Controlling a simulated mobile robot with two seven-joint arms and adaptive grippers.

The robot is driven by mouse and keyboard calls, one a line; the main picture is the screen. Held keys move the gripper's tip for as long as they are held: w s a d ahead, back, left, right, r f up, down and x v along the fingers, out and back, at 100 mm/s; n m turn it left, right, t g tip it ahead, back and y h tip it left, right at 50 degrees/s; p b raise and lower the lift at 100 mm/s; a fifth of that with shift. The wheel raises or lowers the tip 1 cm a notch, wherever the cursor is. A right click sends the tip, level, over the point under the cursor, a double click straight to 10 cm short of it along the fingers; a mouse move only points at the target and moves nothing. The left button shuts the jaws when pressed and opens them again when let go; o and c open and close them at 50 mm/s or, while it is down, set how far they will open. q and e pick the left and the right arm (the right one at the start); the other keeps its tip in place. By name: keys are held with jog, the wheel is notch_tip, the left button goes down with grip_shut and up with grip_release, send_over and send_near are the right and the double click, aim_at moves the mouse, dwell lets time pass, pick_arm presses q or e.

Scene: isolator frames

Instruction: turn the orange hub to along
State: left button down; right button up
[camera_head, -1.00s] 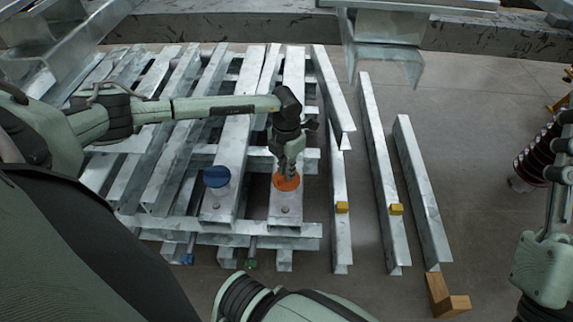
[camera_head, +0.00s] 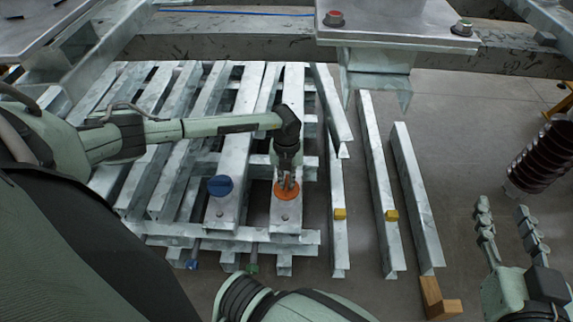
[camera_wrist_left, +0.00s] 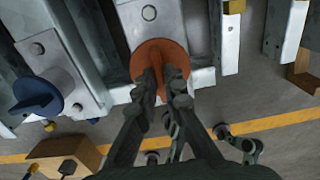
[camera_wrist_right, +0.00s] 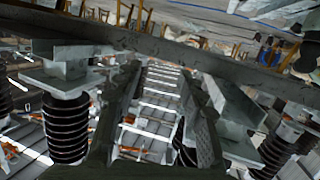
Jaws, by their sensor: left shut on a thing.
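The orange hub (camera_head: 286,194) is a round disc with a raised grip on top, near the front end of a galvanized beam. It also shows in the left wrist view (camera_wrist_left: 148,54). My left gripper (camera_head: 288,181) points down at it, its fingers (camera_wrist_left: 166,88) shut on the raised grip from both sides. The fingers hide part of the grip, which runs roughly up-down in the left wrist view. My right gripper (camera_head: 507,222) is empty and open, its fingers (camera_wrist_right: 158,105) well apart, far from the hub at the right.
A blue hub (camera_head: 220,186) stands on the neighbouring beam to the left. Loose beams with yellow blocks (camera_head: 391,215) lie to the right. A wooden block (camera_head: 440,304) lies at the front. A steel plate (camera_head: 395,22) overhangs at the back; a ribbed insulator (camera_head: 541,157) stands right.

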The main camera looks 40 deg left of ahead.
aim_at(286, 183)
jog(key=shift+d+f, duration=0.25)
jog(key=shift+f, duration=0.2)
pick_arm(q)
jog(key=c, duration=1.6)
grip_release()
jog(key=shift+c, duration=0.2)
jog(key=shift+r, duration=0.1)
notch_tip(286, 183, up, 12)
pick_arm(e)
jog(key=shift+s, duration=0.1)
